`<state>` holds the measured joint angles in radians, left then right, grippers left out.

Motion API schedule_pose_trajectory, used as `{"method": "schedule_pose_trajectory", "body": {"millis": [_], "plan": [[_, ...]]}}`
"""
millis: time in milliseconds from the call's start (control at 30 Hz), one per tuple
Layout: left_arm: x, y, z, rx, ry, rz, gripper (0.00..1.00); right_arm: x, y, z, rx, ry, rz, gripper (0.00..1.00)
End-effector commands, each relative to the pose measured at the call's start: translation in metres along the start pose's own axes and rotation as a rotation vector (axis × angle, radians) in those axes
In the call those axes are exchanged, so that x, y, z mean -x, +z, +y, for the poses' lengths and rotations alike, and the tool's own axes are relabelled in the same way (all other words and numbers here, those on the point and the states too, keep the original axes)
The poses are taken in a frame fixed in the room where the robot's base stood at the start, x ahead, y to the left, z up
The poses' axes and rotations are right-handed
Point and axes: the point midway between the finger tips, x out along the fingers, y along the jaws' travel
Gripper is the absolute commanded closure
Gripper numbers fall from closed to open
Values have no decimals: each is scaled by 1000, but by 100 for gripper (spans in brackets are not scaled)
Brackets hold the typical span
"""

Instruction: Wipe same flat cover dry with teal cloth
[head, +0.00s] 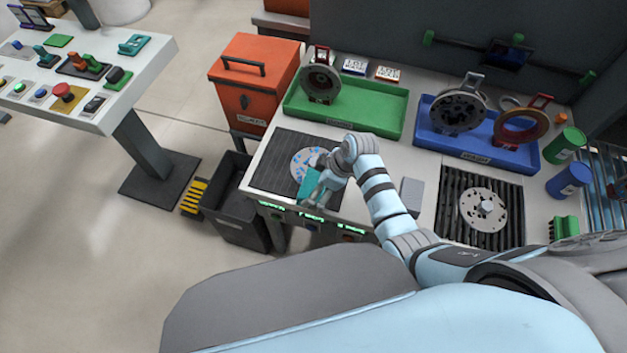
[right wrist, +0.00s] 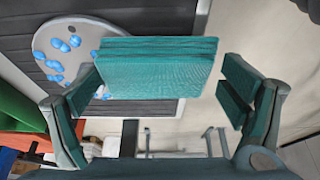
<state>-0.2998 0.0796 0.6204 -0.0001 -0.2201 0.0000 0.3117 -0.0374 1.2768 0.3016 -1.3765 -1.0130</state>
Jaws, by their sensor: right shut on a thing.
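The flat cover (head: 301,160) is a pale round disc with blue wet spots, lying on the dark ribbed mat (head: 268,173) at the left of the bench. Part of it is hidden by my right gripper (head: 317,182). In the right wrist view the cover (right wrist: 88,36) shows at upper left with several blue drops. The teal cloth (right wrist: 158,72), a folded block, is held by my right gripper (right wrist: 160,100) and shows as a teal patch (head: 309,186) at the cover's near edge. Whether cloth and cover touch I cannot tell. My left gripper is out of view.
A green tray (head: 345,127) and a blue tray (head: 478,155) with round parts stand behind. Another disc (head: 470,212) lies on a ribbed rack (head: 451,222) at right. A grey block (head: 411,193) sits between. A black bin (head: 235,222) stands left of the bench.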

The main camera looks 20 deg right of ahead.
Motion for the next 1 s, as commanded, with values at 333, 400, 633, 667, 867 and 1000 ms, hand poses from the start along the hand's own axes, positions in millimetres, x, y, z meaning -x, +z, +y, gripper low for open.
{"method": "schedule_pose_trajectory", "body": {"millis": [333, 400, 633, 667, 867, 1000], "plan": [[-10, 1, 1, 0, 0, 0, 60, -14, -19, -1, -1, -2, 1, 39], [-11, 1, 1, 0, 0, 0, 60, -15, -22, -1, -1, -2, 1, 39], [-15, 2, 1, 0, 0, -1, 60, -20, -38, -1, 0, -2, 1, 39], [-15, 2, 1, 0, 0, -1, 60, -20, -38, -1, 0, -1, 1, 39], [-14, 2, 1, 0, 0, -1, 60, -19, -39, -1, 0, -1, 0, 39], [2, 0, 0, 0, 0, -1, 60, -5, -44, -1, 0, -1, 1, 39]]}}
